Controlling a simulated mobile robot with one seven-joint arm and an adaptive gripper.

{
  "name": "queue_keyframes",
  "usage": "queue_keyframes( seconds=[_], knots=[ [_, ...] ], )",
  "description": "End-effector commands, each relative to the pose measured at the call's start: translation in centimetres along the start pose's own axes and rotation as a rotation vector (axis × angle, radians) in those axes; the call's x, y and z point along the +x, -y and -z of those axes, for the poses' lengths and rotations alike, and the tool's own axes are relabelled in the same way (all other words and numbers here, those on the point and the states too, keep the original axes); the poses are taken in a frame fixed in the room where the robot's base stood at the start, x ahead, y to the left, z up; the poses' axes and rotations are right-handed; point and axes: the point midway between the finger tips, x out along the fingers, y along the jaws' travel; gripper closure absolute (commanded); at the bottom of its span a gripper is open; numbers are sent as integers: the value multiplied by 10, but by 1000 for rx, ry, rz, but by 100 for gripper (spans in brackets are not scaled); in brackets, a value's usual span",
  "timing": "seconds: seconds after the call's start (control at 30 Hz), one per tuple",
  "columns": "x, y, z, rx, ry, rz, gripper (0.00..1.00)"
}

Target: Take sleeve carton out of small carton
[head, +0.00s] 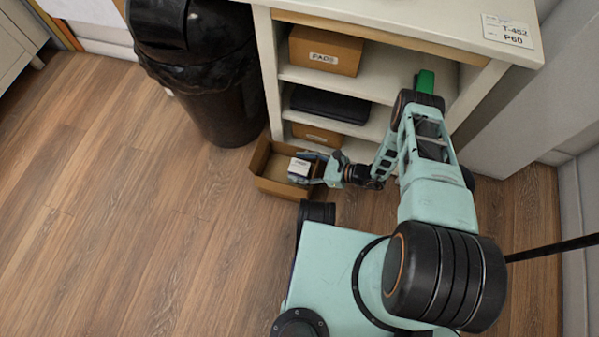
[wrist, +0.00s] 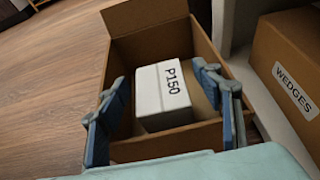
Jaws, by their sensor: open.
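The small carton (head: 270,183) is an open brown box on the wood floor, in front of the shelf unit. It also shows in the wrist view (wrist: 140,45). The sleeve carton (wrist: 162,95) is a white box marked P150 inside it; its top shows in the head view (head: 299,168). My gripper (head: 308,172) is at the small carton. In the wrist view my gripper (wrist: 160,112) is open, with one blue finger on each side of the white box. Gaps show between the fingers and the box. The box's lower part is hidden.
A shelf unit (head: 283,75) stands right behind the carton, holding a PADS box (head: 325,52), a dark case (head: 330,103) and a WEDGES box (wrist: 285,75) low down. A black bin (head: 222,105) stands to the left. The floor at left is clear.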

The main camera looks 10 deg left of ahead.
Motion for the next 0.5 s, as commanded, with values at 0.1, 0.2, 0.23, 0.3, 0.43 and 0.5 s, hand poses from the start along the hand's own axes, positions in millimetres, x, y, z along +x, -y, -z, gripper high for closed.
queue_keyframes(
  seconds=[0.1, 0.2, 0.23, 0.3, 0.43, 0.5],
  knots=[
    [0, 0, 0, 0, 0, 1, 40],
    [0, 0, 0, 0, 0, 0, 44],
    [0, 0, 0, 0, 0, 0, 48],
    [0, 0, 0, 0, 0, 0, 55],
    [0, 0, 0, 0, 0, 0, 70],
    [0, 0, 0, 0, 0, 0, 77]
  ],
)
